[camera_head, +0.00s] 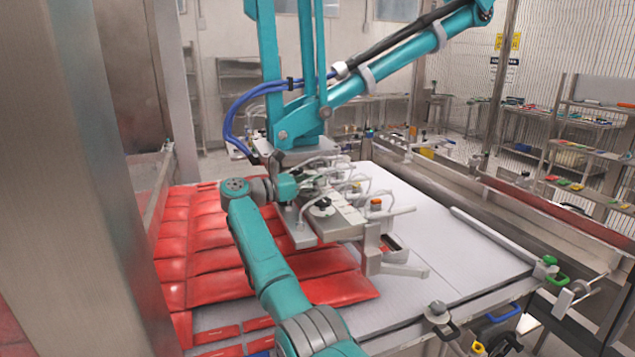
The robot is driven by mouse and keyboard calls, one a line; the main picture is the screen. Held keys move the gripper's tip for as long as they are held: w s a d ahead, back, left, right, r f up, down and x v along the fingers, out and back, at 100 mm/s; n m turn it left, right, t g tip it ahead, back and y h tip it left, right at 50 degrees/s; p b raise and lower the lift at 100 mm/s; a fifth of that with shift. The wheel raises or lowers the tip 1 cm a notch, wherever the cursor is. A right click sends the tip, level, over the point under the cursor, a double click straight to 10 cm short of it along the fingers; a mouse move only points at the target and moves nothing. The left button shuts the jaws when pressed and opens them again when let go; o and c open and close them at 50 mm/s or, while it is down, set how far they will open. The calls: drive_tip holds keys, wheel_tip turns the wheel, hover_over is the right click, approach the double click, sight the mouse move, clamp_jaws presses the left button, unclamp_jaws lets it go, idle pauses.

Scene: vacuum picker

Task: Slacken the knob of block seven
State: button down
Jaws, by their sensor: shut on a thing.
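The vacuum picker head (335,226) hangs above red packs and carries a row of grey blocks with knobs and clear hoses. A black knob (322,205) shows on the near side, and an orange-topped one (376,203) is to its right. My gripper (309,184) reaches in from the left among the blocks, behind the black knob. It is shut on a knob there, which its fingers and the hoses mostly hide. The block numbers are too small to read, so I cannot tell which block is number seven.
A teal picker arm (390,61) with blue hoses rises over the head, close to my wrist. Red packs (205,245) lie to the left and below. The pale table top (455,262) is clear on the right. A metal post (80,180) stands at the left.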

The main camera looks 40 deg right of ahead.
drive_tip(key=c, duration=1.9)
unclamp_jaws()
drive_tip(key=shift+w+a+n+t, duration=0.2)
drive_tip(key=shift+n+t, duration=0.45)
drive_tip(key=shift+t, duration=0.35)
drive_tip(key=shift+w+a+n+t, duration=0.2)
drive_tip(key=shift+n+t, duration=0.45)
drive_tip(key=shift+t, duration=0.35)
drive_tip(key=shift+o, duration=0.2)
drive_tip(key=o, duration=0.8)
drive_tip(key=shift+o, duration=0.2)
drive_tip(key=a, duration=1.2)
drive_tip(key=shift+s, duration=0.25)
